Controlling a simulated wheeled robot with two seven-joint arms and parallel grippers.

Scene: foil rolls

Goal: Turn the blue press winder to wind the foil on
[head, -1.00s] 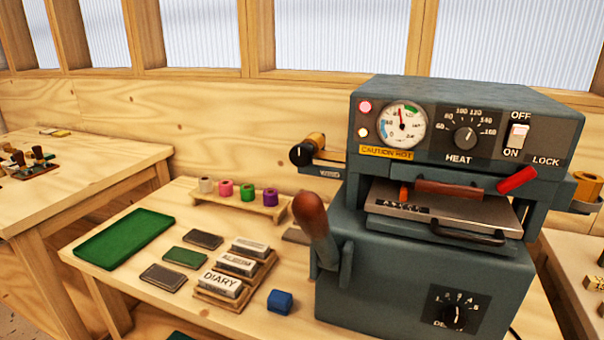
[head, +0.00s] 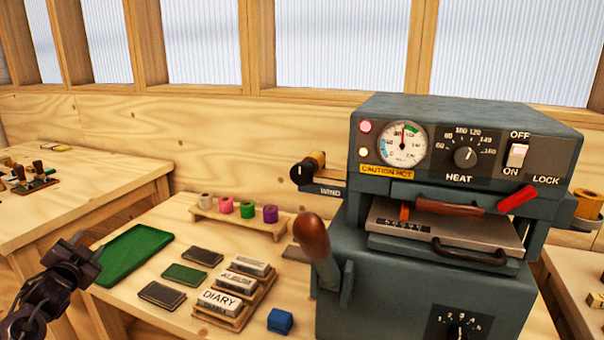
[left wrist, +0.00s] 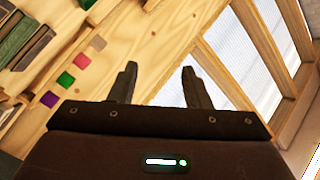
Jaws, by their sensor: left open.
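The blue-grey press (head: 395,270) stands at the right of the bench. Its winder is a dark knob (head: 301,173) with a white mark, on the bracket labelled WIND at the press's left side. A gold foil roll (head: 319,159) sits just behind the knob. My left gripper (head: 80,245) is at the far left, beside the green tray and well away from the winder. In the left wrist view its two fingers (left wrist: 158,85) are apart with nothing between them. My right gripper is in neither view.
Coloured foil rolls (head: 247,209) stand on a wooden rack between my gripper and the winder. A green tray (head: 135,250), several flat covers (head: 184,274), type blocks (head: 221,301) and a blue block (head: 280,320) lie on the bench. The press's brown-knobbed lever (head: 312,238) rises below the winder.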

